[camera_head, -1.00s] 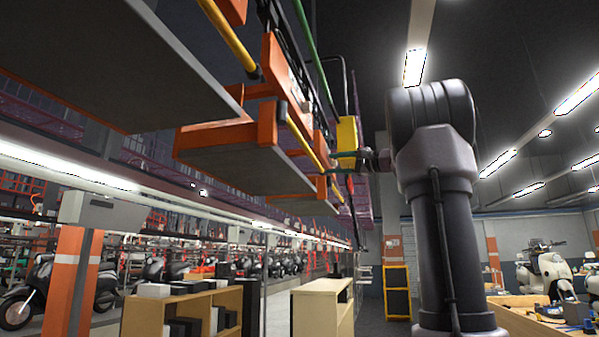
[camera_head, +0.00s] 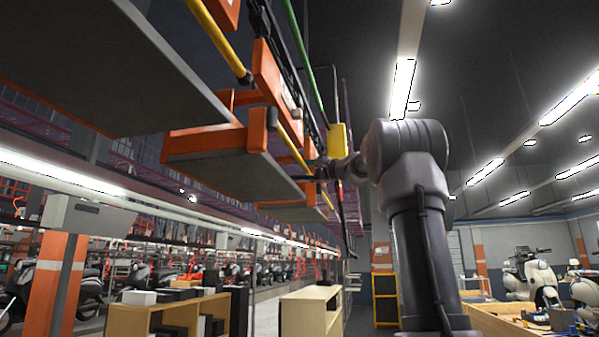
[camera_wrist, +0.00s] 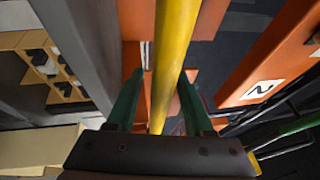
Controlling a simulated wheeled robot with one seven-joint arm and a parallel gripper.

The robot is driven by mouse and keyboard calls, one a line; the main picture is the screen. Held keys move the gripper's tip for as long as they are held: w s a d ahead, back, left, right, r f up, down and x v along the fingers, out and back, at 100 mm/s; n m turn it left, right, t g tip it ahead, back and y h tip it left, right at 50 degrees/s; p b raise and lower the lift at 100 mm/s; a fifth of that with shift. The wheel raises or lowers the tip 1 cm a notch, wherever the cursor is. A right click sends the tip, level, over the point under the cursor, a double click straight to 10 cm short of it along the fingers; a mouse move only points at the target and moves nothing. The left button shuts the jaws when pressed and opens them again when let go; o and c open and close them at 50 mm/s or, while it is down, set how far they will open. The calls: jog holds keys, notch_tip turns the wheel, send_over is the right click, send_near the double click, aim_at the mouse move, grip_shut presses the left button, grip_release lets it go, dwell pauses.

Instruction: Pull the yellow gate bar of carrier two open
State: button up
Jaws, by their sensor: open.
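The yellow gate bar (camera_wrist: 173,45) runs top to bottom through the wrist view, slightly tilted. My gripper (camera_wrist: 158,95) is open, with one green finger on each side of the bar; I cannot tell whether either touches it. An orange panel (camera_wrist: 262,62) with a "2" label (camera_wrist: 262,89) is right of the bar. In the head view, the bar (camera_head: 291,143) runs along the side of carrier two, an orange frame with a grey deck (camera_head: 225,172). My gripper (camera_head: 306,173) is at the carrier's side there, its fingers small and partly hidden.
A nearer carrier's grey deck (camera_head: 95,70) hangs at the upper left. A yellow box (camera_head: 337,140) and a green rail (camera_head: 300,45) are close to my wrist. Wooden shelves (camera_head: 310,312) stand below. Open space lies right of my arm.

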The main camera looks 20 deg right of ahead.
grip_shut()
dwell(1.4)
